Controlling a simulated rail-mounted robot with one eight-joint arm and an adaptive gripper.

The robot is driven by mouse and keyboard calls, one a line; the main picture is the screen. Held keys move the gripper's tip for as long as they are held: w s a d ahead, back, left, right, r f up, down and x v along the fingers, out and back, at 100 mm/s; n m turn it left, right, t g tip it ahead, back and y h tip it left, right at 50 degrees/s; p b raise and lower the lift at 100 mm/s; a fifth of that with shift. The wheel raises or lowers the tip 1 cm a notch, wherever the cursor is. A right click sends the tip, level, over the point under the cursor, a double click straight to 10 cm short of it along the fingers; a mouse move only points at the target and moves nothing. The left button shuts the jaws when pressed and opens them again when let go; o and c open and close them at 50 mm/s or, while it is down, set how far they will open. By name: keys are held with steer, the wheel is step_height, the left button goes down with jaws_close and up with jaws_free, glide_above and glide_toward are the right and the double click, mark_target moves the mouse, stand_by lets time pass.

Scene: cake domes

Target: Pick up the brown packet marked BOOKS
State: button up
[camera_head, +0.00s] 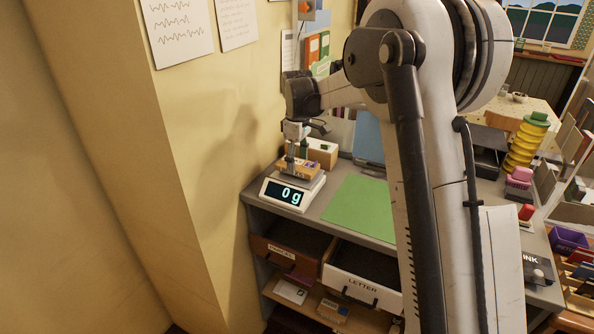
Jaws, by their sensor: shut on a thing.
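The brown packet (297,168) is at the white scale, at the left end of the grey counter. Its marking is too small to read. My gripper (292,158) points down and is shut on the packet from above. The scale (291,190) has a dark display that reads 0 g. I cannot tell whether the packet touches the scale's plate or is held just above it. Part of the packet is hidden by my fingers.
A green mat (362,207) lies right of the scale. A box (322,152) stands behind the scale. Open drawers, one marked LETTER (361,288), stick out below the counter. A yellow ringed stack (527,143) stands at right. The wall (215,110) is close at left.

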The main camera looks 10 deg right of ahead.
mark_target(297, 164)
steer(key=shift+r, duration=0.15)
steer(key=shift+r+p, duration=1)
steer(key=shift+r, duration=1.2)
